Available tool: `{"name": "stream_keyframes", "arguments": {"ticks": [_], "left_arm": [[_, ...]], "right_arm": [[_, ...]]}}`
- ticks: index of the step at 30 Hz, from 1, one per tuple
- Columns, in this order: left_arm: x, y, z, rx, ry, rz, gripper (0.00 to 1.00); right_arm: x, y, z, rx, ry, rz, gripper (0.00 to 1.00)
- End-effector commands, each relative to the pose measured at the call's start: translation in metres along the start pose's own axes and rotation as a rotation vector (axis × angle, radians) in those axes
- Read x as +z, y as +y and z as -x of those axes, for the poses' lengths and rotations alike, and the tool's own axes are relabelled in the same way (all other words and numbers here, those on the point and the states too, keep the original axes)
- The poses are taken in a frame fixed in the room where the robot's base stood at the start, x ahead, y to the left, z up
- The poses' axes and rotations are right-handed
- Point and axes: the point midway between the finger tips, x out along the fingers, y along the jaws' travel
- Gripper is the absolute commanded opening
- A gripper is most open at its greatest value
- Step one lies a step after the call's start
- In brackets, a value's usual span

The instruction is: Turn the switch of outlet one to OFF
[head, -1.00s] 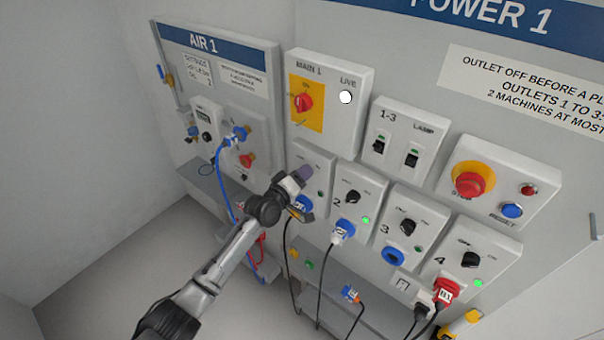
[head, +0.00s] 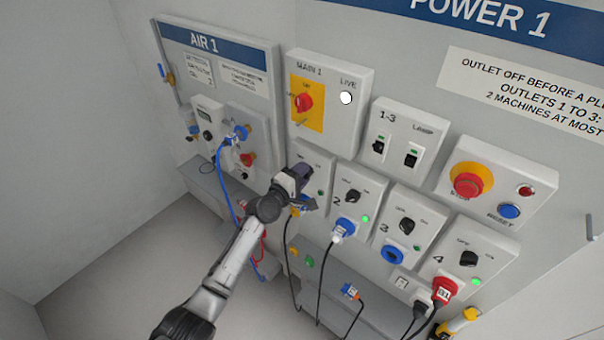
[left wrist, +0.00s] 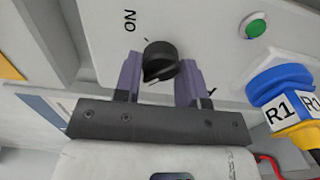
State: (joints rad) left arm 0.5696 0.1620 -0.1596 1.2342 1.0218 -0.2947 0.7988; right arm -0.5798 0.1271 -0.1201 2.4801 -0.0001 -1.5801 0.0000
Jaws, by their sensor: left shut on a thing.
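The outlet one box (head: 318,160) is on the wall panel, partly hidden behind my left gripper (head: 304,172). In the left wrist view its black switch knob (left wrist: 160,62) sits between the purple fingers of my left gripper (left wrist: 160,78), which is shut on it. The knob's white pointer line faces down in that picture, away from the ON label up and to the left. No OFF label shows. The outlet's green lamp (left wrist: 256,26) looks dim in the head view (head: 320,193). A blue plug marked R1 (left wrist: 280,95) is beside the gripper. My right gripper is out of view.
Outlet two (head: 352,200), outlet three (head: 408,230) and outlet four (head: 470,255) line up to the right. The main switch (head: 304,102) is above, and the red stop button (head: 467,186) is at right. Cables hang below the outlets.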

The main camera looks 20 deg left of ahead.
Motion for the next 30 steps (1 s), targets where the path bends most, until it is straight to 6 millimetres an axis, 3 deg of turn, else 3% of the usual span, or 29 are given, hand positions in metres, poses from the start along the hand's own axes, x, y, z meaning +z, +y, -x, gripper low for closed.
{"name": "stream_keyframes", "arguments": {"ticks": [15, 16, 18, 24, 30], "left_arm": [[0.0002, -0.0001, 0.0, 0.0, 0.0, 0.017, 0.14], [0.0002, -0.0001, 0.0, 0.0, 0.0, 0.017, 0.39], [0.0002, -0.0001, 0.0, 0.0, 0.0, 0.016, 0.46], [0.0002, -0.0001, 0.0, 0.0, 0.0, 0.015, 0.63], [0.0002, -0.0001, 0.0002, 0.0, 0.0, 0.014, 0.63]], "right_arm": [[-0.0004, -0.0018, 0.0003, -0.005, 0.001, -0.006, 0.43], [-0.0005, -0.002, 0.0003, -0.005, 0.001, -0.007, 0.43], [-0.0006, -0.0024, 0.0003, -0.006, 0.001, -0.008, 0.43], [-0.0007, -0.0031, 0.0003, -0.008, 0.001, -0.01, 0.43], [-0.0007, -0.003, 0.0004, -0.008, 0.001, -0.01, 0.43]]}}
